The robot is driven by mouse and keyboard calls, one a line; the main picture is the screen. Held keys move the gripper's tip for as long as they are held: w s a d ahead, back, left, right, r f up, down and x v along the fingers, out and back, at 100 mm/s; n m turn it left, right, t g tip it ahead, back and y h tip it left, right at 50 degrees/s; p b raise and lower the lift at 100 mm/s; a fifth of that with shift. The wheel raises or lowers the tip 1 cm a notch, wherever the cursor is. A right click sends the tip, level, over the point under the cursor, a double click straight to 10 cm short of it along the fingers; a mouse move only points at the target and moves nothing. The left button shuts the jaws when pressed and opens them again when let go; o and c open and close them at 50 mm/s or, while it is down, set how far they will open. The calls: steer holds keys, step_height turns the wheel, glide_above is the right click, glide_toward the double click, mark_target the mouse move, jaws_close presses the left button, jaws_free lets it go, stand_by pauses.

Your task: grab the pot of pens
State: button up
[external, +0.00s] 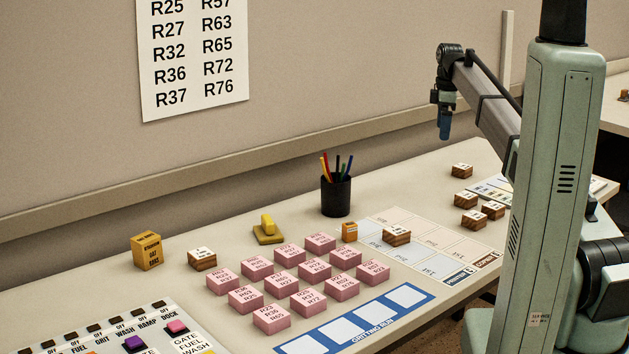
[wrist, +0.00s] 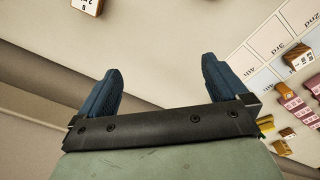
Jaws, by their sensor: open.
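The pot of pens is a black cylindrical pot (external: 336,197) standing upright near the back of the table, close to the wall. Several coloured pens (external: 336,167) stick out of its top. My gripper (external: 445,125) is raised above the table, to the right of the pot and well apart from it. In the wrist view my gripper (wrist: 160,82) shows two blue fingers spread apart with nothing between them. I cannot make out the pot in the wrist view.
Pink blocks (external: 314,270) stand in rows in front of the pot. A yellow object (external: 267,231) sits to its left, a small orange block (external: 349,232) just in front. A printed card (external: 437,240) lies to the right, with wooden blocks (external: 467,219) beyond. The wall (external: 250,165) runs behind.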

steer(key=s+a+r, duration=0.1)
steer(key=s+a, duration=0.3)
steer(key=a, duration=0.4)
steer(key=s+a+r, duration=0.2)
steer(key=s+a, duration=0.1)
steer(key=a, duration=0.5)
steer(key=n, duration=0.1)
glide_toward(335, 158)
steer(key=shift+a+f, duration=0.1)
steer(key=shift+a, duration=0.15)
step_height(335, 158, down, 8)
steer(key=shift+f, duration=0.15)
steer(key=shift+s+d+f, duration=0.1)
steer(key=shift+f, duration=1.2)
steer(key=shift+s+d+f, duration=0.1)
steer(key=shift+d+f, duration=0.05)
steer(key=shift+f, duration=1.15)
steer(key=c, duration=0.9)
